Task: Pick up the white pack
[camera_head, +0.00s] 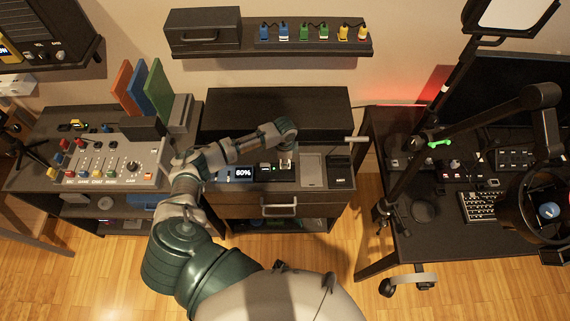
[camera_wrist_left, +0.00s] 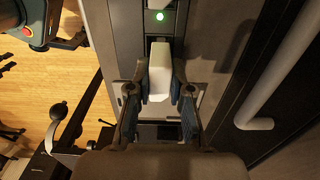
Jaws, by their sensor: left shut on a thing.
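The white pack (camera_wrist_left: 160,72) is a small, pale block with rounded edges. In the left wrist view it sits between the two fingers of my left gripper (camera_wrist_left: 159,90), which is shut on it. In the head view my left arm reaches over the middle cabinet, and the left gripper (camera_head: 285,160) points down at the cabinet top. The pack is too small and too covered there to make out clearly. I cannot tell whether the pack is clear of the dark slot around it. My right gripper is in neither view.
A grey tray (camera_head: 312,170) lies to the right. A drawer handle (camera_head: 279,206) is on the cabinet front. A mixer panel (camera_head: 110,165) stands left, and a desk with a keyboard (camera_head: 481,206) and a steering wheel stands right.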

